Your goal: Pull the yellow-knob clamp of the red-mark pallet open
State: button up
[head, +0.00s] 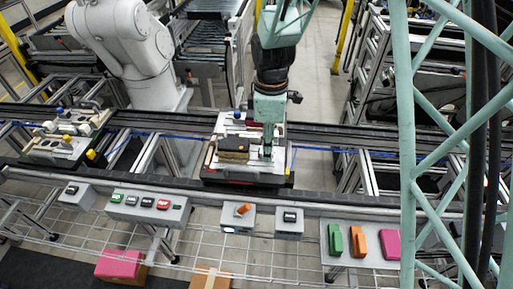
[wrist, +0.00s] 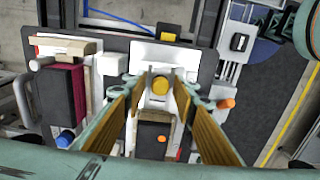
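A pallet (head: 215,177) sits on the rail in the middle of the head view, with a dark block and light fixtures on it. A small red patch shows low on its front edge. My gripper (head: 266,152) is low over its right part. In the wrist view, a round yellow knob (wrist: 160,85) on a white clamp base lies between the two fingers of my gripper (wrist: 159,82). The fingers are apart, one each side of the knob; I cannot tell whether they touch it. A dark block with an orange dot (wrist: 153,140) lies just below the knob.
The wrist view also shows a blue knob (wrist: 66,138), an orange knob (wrist: 226,103), a dark red block (wrist: 65,90) and a small yellow piece (wrist: 167,37). Another pallet (head: 50,155) stands at the left. Button boxes (head: 150,206) line the front; a green lattice (head: 440,150) stands right.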

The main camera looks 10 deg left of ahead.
jog(key=shift+r+p, duration=2.05)
jog(key=shift+r, duration=1.95)
